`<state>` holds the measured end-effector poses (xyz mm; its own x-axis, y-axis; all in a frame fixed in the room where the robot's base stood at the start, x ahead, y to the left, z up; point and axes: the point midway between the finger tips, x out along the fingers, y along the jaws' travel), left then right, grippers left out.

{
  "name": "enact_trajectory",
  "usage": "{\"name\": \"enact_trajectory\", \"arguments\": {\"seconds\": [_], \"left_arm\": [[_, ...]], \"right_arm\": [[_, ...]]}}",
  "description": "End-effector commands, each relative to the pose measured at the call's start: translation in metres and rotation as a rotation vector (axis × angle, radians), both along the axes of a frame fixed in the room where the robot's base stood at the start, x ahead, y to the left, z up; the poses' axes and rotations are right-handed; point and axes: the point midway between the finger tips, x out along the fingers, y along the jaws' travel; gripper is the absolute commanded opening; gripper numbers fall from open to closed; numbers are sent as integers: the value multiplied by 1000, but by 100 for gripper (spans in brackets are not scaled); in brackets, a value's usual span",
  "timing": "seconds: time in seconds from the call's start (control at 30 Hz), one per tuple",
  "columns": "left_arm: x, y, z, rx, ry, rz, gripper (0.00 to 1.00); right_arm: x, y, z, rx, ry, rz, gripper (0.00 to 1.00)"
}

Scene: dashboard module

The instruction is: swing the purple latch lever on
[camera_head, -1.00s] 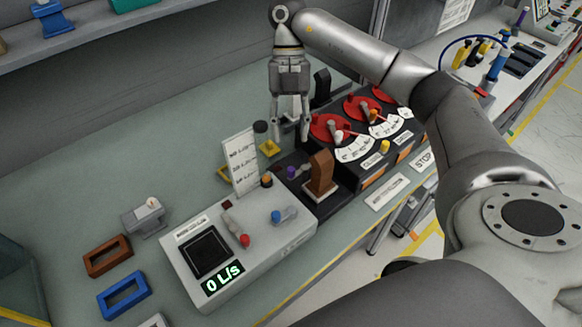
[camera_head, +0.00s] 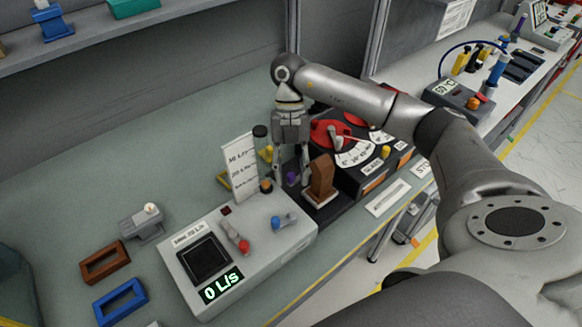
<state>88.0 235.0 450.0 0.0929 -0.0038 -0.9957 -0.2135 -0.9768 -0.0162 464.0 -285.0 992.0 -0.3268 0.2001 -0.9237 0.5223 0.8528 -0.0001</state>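The purple latch lever (camera_head: 291,178) shows as a small purple knob on the dark base between the grey flow panel and the dial module. My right gripper (camera_head: 292,182) points down over it. Its two fingers are apart, one to each side of the purple knob in the picture. I cannot tell whether either finger touches it. The lever's lower part is hidden. My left gripper is not in view.
A brown upright block (camera_head: 320,180) stands just right of the gripper. A white label card (camera_head: 240,168) and a dark-capped post stand to the left. The grey panel (camera_head: 300,240) with its "0 L/s" display (camera_head: 221,286) lies in front. Red dials (camera_head: 328,132) are behind right.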

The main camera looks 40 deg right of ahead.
Motion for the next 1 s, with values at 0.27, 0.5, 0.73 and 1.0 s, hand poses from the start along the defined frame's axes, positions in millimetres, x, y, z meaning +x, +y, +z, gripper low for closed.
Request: {"name": "enact_trajectory", "arguments": {"seconds": [0.27,0.5,0.73,1.0], "left_arm": [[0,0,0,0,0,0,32],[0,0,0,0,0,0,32],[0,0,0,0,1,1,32],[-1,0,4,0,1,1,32]], "right_arm": [[0,0,-1,-1,-1,0,31],[0,0,0,-1,-1,0,0],[0,0,0,-1,-1,-9,0],[5,-1,1,-1,-1,-107,0]]}}
